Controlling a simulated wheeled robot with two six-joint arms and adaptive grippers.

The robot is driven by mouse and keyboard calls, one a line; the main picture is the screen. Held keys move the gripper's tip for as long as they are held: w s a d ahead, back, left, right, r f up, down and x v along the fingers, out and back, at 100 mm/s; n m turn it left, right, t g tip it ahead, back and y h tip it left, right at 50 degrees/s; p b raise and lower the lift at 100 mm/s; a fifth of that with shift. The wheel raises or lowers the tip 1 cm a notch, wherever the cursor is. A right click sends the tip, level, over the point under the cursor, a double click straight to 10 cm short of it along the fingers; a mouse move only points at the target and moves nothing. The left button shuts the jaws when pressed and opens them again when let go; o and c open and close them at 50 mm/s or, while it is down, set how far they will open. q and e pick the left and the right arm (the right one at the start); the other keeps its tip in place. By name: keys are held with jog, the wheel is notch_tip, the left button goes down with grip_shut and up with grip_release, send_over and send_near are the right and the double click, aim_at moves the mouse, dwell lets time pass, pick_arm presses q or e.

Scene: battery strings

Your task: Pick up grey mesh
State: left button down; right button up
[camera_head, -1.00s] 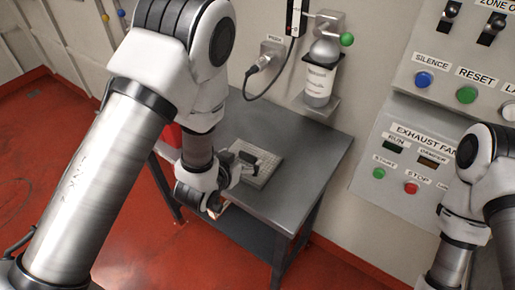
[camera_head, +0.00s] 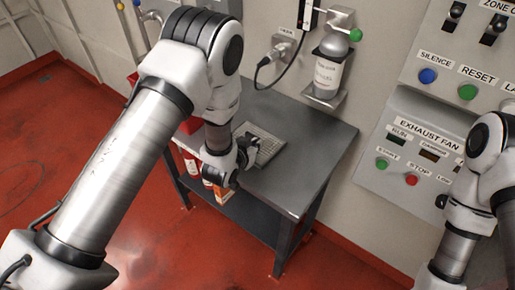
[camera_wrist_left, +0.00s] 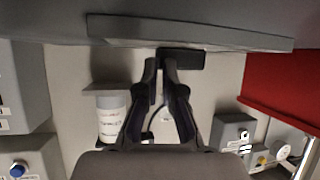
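The grey mesh (camera_head: 267,146) is a flat, light grey gridded panel lying on the dark grey table, partly hidden behind my left arm. In the left wrist view, which is turned upside down, a flat grey slab that looks like its edge (camera_wrist_left: 225,36) runs along the top. My left gripper (camera_head: 240,170) is at the mesh's near left side, partly hidden by its own wrist. In the wrist view its dark fingers (camera_wrist_left: 160,66) come close together near a dark block just below the slab. Whether they grip anything is unclear. My right arm is at the right; its gripper is out of sight.
The table (camera_head: 307,170) has free room right of the mesh. A labelled bottle (camera_head: 326,67) stands on a wall bracket behind it. A cable hangs from a wall socket (camera_head: 281,48). A control panel (camera_head: 409,150) is at the right. Red bottles (camera_head: 190,164) show below the left arm.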

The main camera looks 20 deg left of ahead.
pick_arm(q)
jog(key=shift+c, duration=0.7)
grip_release()
jog(key=shift+a, duration=0.1)
